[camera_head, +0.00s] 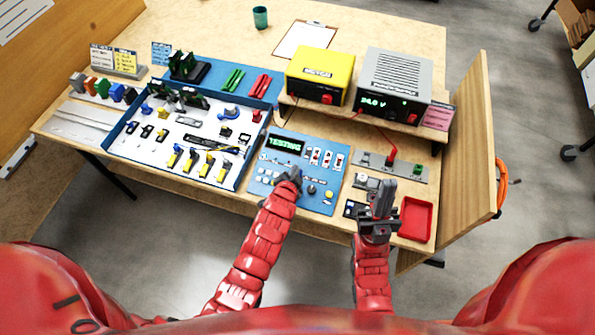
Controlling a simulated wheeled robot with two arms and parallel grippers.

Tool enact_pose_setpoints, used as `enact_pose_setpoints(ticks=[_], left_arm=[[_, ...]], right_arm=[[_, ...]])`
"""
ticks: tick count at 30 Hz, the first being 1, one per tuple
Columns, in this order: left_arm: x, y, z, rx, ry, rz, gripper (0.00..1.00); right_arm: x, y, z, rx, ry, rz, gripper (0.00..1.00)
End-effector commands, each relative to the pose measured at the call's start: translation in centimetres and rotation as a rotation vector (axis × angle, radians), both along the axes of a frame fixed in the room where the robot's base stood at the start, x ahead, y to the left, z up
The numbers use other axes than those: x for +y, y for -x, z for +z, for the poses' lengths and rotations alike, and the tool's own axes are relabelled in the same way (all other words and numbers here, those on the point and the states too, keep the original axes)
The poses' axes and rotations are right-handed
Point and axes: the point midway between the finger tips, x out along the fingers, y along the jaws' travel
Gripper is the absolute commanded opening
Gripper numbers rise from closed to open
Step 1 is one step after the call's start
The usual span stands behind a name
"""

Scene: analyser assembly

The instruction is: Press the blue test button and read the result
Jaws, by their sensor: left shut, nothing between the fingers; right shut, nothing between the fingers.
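A blue test panel (338,176) lies on the front of the table. Its dark display (285,144) reads "TESTING" in green letters. My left gripper (294,174) is shut and empty, with its tips down at the panel just below the display. It covers that part of the panel, and I cannot make out the blue test button; whether the tips touch it is hidden. A yellow button (328,194) and a dark knob (311,190) show to the right of my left gripper. My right gripper (384,188) is shut and empty, above the table right of the panel.
A parts tray (107,137) with several tools and parts stands left of the panel. A red bin (415,219) is beside my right gripper. A yellow meter (320,68) and a grey power supply (397,75) reading 24.0 V stand on a shelf behind.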

Motion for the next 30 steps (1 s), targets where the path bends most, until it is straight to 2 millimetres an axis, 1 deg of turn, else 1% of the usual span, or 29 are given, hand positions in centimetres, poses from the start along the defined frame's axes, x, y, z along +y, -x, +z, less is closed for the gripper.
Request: enact_pose_setpoints(ticks=[5, 15, 18, 30], left_arm=[[0.0, 0.1, 0.6, 0.000, 0.000, 0.000, 0.00], [0.2, 0.8, 4.0, -0.003, 0.001, -0.002, 0.00], [0.3, 1.0, 4.7, 0.001, -0.001, -0.001, 0.00], [0.3, 1.0, 4.9, 0.000, 0.000, 0.000, 0.00]], right_arm=[[0.0, 0.0, 0.4, 0.000, 0.000, 0.000, 0.00], [0.0, 0.0, 2.2, 0.000, 0.000, 0.000, 0.00], [0.0, 0.0, 2.5, 0.000, 0.000, 0.000, 0.00], [0.0, 0.0, 2.5, 0.000, 0.000, 0.000, 0.00]])
